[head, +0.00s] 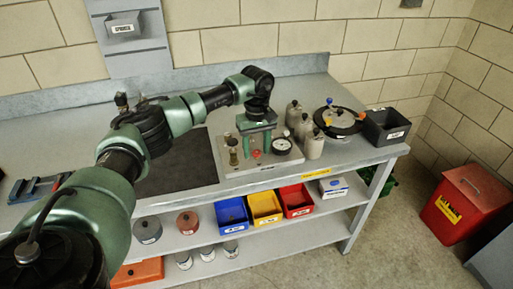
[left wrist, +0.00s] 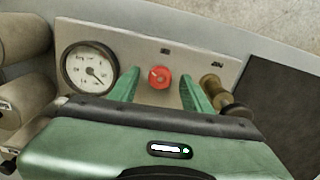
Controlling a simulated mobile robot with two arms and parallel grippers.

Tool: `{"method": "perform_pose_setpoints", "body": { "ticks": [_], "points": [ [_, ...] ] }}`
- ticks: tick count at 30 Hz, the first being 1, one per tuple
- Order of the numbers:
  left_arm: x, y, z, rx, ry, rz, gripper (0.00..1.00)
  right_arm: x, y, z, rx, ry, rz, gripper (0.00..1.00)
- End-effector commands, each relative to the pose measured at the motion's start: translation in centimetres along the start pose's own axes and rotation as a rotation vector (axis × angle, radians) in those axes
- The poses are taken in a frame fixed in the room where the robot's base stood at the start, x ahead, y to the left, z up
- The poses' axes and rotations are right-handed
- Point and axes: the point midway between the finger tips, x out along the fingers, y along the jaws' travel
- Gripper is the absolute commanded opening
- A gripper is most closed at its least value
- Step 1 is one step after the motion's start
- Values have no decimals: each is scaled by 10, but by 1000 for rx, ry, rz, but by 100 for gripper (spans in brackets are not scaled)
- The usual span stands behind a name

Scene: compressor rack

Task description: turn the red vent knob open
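The red vent knob (left wrist: 160,77) is on a light grey panel (left wrist: 135,42), between a round dial gauge (left wrist: 89,67) and a brass fitting (left wrist: 213,88). In the head view the red knob (head: 256,154) shows just below my left gripper (head: 257,142). In the left wrist view my left gripper (left wrist: 160,90) is open, with one green finger on each side of the knob and a gap to it on both sides. Whether the fingers reach down to the knob's height I cannot tell. My right gripper is not in view.
Several grey bottles (head: 306,127) stand close right of the panel. A round black plate with coloured knobs (head: 338,121) and a dark bin (head: 386,127) are farther right. A dark mat (head: 178,165) lies to the left. Coloured bins (head: 264,207) sit on the shelf below.

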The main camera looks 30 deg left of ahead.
Motion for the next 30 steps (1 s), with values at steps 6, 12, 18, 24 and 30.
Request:
{"method": "perform_pose_setpoints", "body": {
  "ticks": [6,12,18,24,30],
  "points": [
    [0,0,0,0,0,0,0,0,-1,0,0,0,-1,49],
    [0,0,0,-9,-1,1,0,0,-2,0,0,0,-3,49],
    [-1,0,0,-68,-1,1,0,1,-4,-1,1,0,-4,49],
    [-1,0,0,-200,-1,1,0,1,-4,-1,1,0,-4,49],
    [-1,0,0,-384,-1,2,0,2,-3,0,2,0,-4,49]
  ]
}}
